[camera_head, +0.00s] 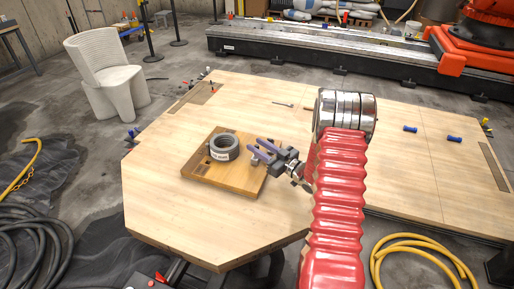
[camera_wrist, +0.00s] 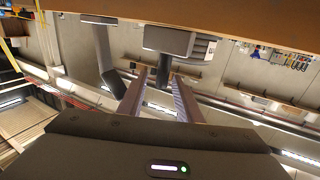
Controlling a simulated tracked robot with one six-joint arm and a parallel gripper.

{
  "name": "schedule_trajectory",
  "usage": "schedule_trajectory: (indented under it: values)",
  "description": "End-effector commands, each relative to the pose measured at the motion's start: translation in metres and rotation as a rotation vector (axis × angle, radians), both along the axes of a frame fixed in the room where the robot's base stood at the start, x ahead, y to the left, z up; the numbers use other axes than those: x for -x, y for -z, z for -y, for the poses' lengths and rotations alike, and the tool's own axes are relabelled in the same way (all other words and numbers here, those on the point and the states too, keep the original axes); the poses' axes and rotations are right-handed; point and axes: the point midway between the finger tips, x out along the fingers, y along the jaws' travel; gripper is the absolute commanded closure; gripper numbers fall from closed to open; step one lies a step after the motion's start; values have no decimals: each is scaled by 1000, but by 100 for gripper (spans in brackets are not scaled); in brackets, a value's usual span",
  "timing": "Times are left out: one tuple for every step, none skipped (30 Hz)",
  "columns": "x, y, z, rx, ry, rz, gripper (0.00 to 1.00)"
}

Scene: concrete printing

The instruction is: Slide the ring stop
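A dark grey ring-shaped piece (camera_head: 224,147) with a white label on its front sits on a square wooden board (camera_head: 205,178) in the head view. My gripper (camera_head: 260,151) is just to the right of the ring, over the board's right part, with two purple fingers spread apart. A small grey piece shows beside the fingers; its shape is unclear. In the wrist view my gripper (camera_wrist: 160,100) has two separate fingers with a gap between them. A grey block (camera_wrist: 168,40) with a dark stub below it shows beyond the fingertips; I cannot tell what it is.
The board lies on a large pale wooden table (camera_head: 165,222). Blue-handled tools (camera_head: 453,138) lie at the table's right. A white chair (camera_head: 105,75) stands behind left. Black hoses (camera_head: 35,245) and a yellow hose (camera_head: 420,255) lie on the floor. The table's front left is clear.

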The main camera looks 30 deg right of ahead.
Motion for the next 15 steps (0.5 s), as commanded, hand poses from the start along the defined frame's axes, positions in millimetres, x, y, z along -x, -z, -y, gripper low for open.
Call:
schedule_trajectory:
  values:
    - [3,0,1,0,1,0,68]
    - [5,0,2,0,1,0,68]
    - [9,0,4,0,2,-1,68]
    - [12,0,5,-1,3,-1,68]
    - [15,0,6,-1,4,-1,68]
    - [20,0,8,-1,4,-1,68]
    - [25,0,9,0,3,-1,68]
    - [29,0,10,0,3,0,68]
    - [36,0,12,0,4,0,68]
    - [41,0,13,-1,3,-1,68]
    - [46,0,15,0,3,-1,68]
    - [53,0,17,-1,4,-1,68]
    - [57,0,18,-2,3,-1,68]
    - [62,0,20,-1,3,0,68]
    - [68,0,22,-1,3,0,68]
